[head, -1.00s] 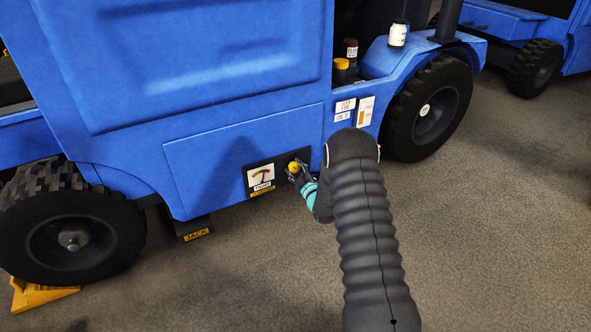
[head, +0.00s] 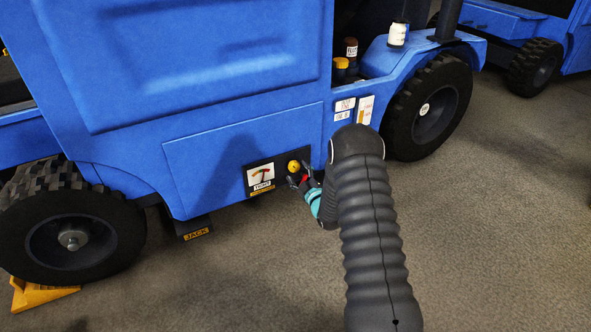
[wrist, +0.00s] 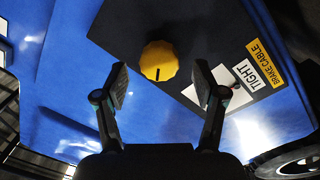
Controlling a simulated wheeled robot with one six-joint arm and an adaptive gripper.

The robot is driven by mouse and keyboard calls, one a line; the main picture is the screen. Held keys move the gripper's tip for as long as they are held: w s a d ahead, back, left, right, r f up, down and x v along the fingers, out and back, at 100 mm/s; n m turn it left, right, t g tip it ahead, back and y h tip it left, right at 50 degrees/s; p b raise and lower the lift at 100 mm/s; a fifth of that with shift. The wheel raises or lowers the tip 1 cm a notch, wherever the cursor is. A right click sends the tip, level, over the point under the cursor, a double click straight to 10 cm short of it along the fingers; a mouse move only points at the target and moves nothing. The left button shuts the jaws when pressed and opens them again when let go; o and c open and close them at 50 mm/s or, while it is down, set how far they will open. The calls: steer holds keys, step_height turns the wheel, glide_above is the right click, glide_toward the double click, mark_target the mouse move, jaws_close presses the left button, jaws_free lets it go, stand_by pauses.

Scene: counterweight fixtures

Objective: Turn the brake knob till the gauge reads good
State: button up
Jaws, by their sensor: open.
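The yellow brake knob (head: 293,166) sits on a dark panel low on the blue vehicle's side. In the wrist view the knob (wrist: 159,61) has a dark line on its face and lies just beyond and between the fingertips. The word under the dial reads TIGHT, above a yellow BRAKE CABLE label (wrist: 267,64). My gripper (head: 299,182) is open and empty, just below the knob and apart from it; it also shows in the wrist view (wrist: 160,86).
A front wheel (head: 73,240) with a yellow chock (head: 40,293) and a JACK label (head: 196,234) are at left. A rear wheel (head: 428,108) is at right. Small bottles (head: 398,33) stand on the ledge above. The floor in front is clear.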

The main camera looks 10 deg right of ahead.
steer(key=v, duration=0.9)
steer(key=s+d+f+m+g+h, duration=0.1)
steer(key=s+f+m+g, duration=0.15)
steer(key=f, duration=0.35)
steer(key=s+d+f+m+g+h, duration=0.1)
steer(key=s+f+m+g+h, duration=0.1)
steer(key=f+g, duration=0.35)
steer(key=s+d+r+m+g+h+p, duration=0.1)
steer(key=s+d+r+m+g+h, duration=0.2)
steer(key=s, duration=0.4)
steer(key=s+a+r+m+p, duration=0.1)
steer(key=s+a+r+p, duration=0.1)
steer(key=s+r, duration=0.8)
steer(key=s+a+r+m+p, duration=0.2)
steer(key=s+r, duration=0.7)
steer(key=r, duration=1.3)
steer(key=s+a+r+m+g+y+p, duration=0.1)
steer(key=s+a+r+p, duration=0.3)
steer(key=s+r, duration=0.6)
step_height(320, 180, up, 6)
steer(key=shift+s+r+p, duration=0.2)
steer(key=shift+s+p, duration=0.1)
steer(key=shift+p, duration=0.55)
